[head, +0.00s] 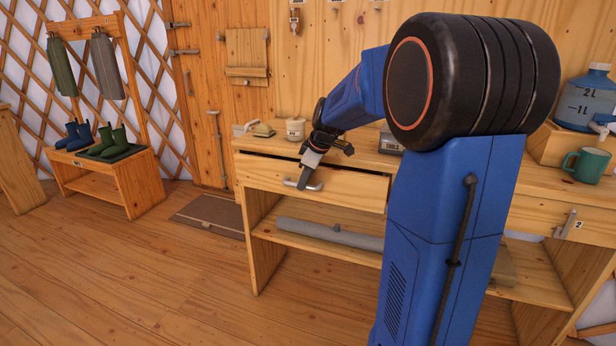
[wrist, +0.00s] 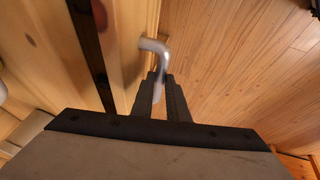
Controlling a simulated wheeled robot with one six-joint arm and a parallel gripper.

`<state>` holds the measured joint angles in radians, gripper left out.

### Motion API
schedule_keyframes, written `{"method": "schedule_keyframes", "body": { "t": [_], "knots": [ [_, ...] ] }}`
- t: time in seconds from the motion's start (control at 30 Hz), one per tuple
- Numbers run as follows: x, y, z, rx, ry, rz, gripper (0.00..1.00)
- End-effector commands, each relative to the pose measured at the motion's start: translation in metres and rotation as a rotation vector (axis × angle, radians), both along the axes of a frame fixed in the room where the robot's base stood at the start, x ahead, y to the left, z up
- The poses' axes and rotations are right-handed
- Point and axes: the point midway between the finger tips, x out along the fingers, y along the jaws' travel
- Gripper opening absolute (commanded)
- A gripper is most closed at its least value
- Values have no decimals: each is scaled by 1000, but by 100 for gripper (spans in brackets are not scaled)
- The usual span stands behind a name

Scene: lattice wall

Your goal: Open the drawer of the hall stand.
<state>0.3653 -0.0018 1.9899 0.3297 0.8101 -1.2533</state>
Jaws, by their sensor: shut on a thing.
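The drawer (head: 340,187) sits under the top of a pale wooden stand (head: 262,147). A dark gap runs along the top of its front, so it stands a little way out. Its grey metal bar handle (head: 314,187) also shows in the wrist view (wrist: 155,46), with the drawer front (wrist: 128,40) to its left. My gripper (head: 303,181) points down at the handle. In the wrist view its fingers (wrist: 163,84) are shut on the handle bar. The drawer's inside is not visible.
A grey roll (head: 330,234) lies on the lower shelf. A cup (head: 295,128) and small items stand on the top. A second front with a handle (head: 568,223) is at right. A boot bench (head: 118,175) and mat (head: 210,214) are at left. Floor in front is clear.

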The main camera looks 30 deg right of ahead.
Motion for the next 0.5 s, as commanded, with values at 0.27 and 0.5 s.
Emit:
{"method": "schedule_keyframes", "body": {
  "t": [0.27, 0.5],
  "knots": [
    [-43, 56, 1, 0, -1, 5, 0],
    [-73, 94, 1, 0, -1, 4, 0]
  ]
}}
